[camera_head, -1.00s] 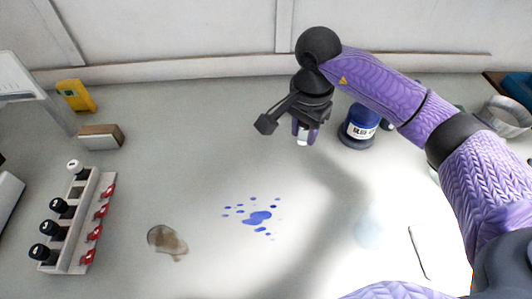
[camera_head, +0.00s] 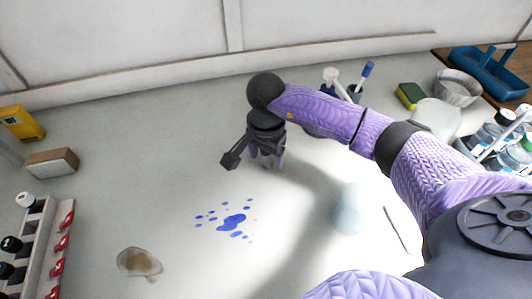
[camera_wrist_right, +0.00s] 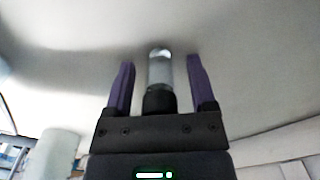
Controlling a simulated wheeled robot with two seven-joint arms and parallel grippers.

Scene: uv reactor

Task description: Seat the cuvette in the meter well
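My right gripper (camera_head: 265,163) hangs over the bench, above and right of the blue spill, its fingers pointing down. In the right wrist view its two purple fingers (camera_wrist_right: 161,68) stand apart. Between them is a clear-grey cylinder with a black end (camera_wrist_right: 160,75), probably the cuvette. A gap shows on both sides of it, and no finger contact is visible. In the head view the arm and wrist hide most of this. I cannot identify the meter well in either view. My left gripper is not in view.
Blue spill (camera_head: 233,222) and brown stain (camera_head: 139,262) mark the bench. A pale translucent object (camera_head: 347,208) is right of the gripper. A tube rack (camera_head: 500,140), bowl (camera_head: 457,90) and blue tray (camera_head: 490,75) are right.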

